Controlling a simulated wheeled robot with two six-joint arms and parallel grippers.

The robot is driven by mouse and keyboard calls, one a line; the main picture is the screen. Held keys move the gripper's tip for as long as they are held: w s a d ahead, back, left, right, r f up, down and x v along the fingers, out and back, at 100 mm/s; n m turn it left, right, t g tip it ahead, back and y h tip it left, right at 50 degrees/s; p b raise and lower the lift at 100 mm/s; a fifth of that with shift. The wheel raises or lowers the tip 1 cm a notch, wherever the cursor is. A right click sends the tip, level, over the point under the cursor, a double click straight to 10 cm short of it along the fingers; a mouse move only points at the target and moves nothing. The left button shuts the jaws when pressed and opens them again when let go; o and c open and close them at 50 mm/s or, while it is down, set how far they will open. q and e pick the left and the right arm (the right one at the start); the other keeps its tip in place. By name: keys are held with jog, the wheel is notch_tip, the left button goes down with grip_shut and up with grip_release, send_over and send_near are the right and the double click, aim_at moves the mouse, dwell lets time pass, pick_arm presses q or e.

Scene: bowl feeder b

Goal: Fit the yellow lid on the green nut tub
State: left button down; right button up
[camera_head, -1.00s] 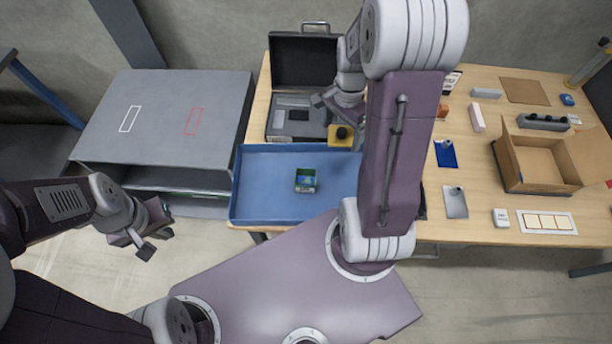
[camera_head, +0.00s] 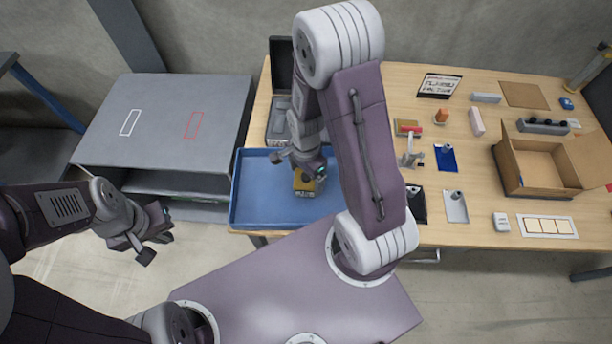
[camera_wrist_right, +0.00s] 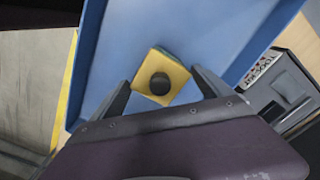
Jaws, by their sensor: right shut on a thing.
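The yellow lid (camera_head: 308,184) with its black knob is over the blue tray, at the place of the green nut tub. In the right wrist view the square lid (camera_wrist_right: 176,70) lies between my fingertips. My right gripper (camera_head: 298,162) is shut on the lid; its fingers stand at two sides of it. The tub is almost wholly hidden beneath the lid; only a dark strip shows at its front. I cannot tell whether the lid is seated or just above the tub. My left gripper (camera_head: 156,248) is open and empty, left of the tray.
The blue tray (camera_head: 250,205) has raised walls and free floor around the tub. An open dark case (camera_head: 282,65) stands behind it. A cardboard box (camera_head: 540,180) and small items are on the table at right. A grey shelf unit (camera_head: 165,150) stands left.

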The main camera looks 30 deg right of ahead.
jog(key=shift+w+f, duration=0.15)
jog(key=shift+f, duration=0.3)
jog(key=o, duration=1)
jog(key=shift+c, duration=0.2)
jog(key=shift+o, duration=0.7)
jog(key=shift+r, duration=0.2)
notch_tip(320, 180, up, 12)
jog(key=p, duration=0.1)
jog(key=s+n, duration=0.1)
jog(key=n, duration=0.4)
jog(key=s+a+n, duration=0.1)
jog(key=s+n, duration=0.1)
jog(key=n, duration=0.3)
jog(key=s+a+n+t, duration=0.1)
jog(key=n, duration=0.4)
jog(key=shift+s+a, duration=0.15)
